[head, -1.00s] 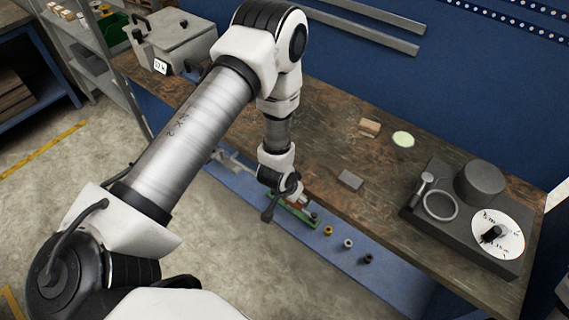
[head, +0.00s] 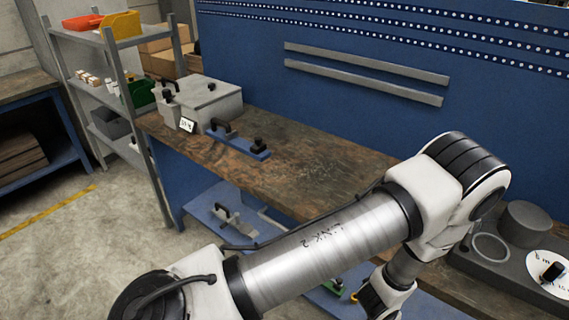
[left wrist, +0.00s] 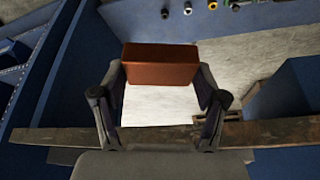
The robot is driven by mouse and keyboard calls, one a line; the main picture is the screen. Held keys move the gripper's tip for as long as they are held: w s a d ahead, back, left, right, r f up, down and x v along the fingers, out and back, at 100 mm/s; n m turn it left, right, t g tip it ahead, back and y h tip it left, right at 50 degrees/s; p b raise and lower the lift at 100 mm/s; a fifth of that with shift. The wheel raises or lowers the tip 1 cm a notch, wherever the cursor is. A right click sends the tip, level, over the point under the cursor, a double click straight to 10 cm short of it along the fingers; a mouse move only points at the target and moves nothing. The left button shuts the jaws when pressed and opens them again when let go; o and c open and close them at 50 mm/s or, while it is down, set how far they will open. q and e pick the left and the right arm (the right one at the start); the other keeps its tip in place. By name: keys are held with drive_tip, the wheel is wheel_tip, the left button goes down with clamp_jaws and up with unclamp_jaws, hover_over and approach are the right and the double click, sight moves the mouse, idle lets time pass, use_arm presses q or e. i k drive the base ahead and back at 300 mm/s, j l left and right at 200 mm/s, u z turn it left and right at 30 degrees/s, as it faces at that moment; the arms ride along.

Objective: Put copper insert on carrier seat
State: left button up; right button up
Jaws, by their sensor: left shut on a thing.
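A reddish-brown, copper-coloured block (left wrist: 160,63) sits between the fingers of my left gripper (left wrist: 160,82) in the left wrist view. The fingers are shut on its two sides. A bright pale area lies below the block between the fingers; I cannot tell whether it belongs to the block. In the head view my left arm crosses the lower right, and its gripper and the block are out of sight. A blue plate (head: 240,145) with a black handle and a black knob lies on the bench; I cannot tell whether it is the carrier. My right gripper is not in view.
A grey lidded box (head: 205,105) stands at the bench's left end. A dark base with a round block (head: 525,222) and a white dial (head: 548,268) is at the right. The wooden bench (head: 290,180) is clear between. Small ring-like parts (left wrist: 212,5) show at the wrist view's top.

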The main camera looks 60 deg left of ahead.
sight(239, 141)
drive_tip(key=k+j+z, duration=0.1)
drive_tip(key=j, duration=0.7)
drive_tip(key=k+j+z, duration=0.15)
drive_tip(key=j, duration=0.25)
drive_tip(key=k+j+z, duration=0.1)
drive_tip(key=j, duration=0.3)
drive_tip(key=k+j, duration=0.15)
drive_tip(key=j, duration=0.25)
drive_tip(key=k+j+z, duration=0.15)
drive_tip(key=j, duration=0.2)
drive_tip(key=k+j+z, duration=0.1)
drive_tip(key=j, duration=0.3)
drive_tip(key=k+j, duration=0.2)
drive_tip(key=j, duration=0.15)
drive_tip(key=z, duration=0.05)
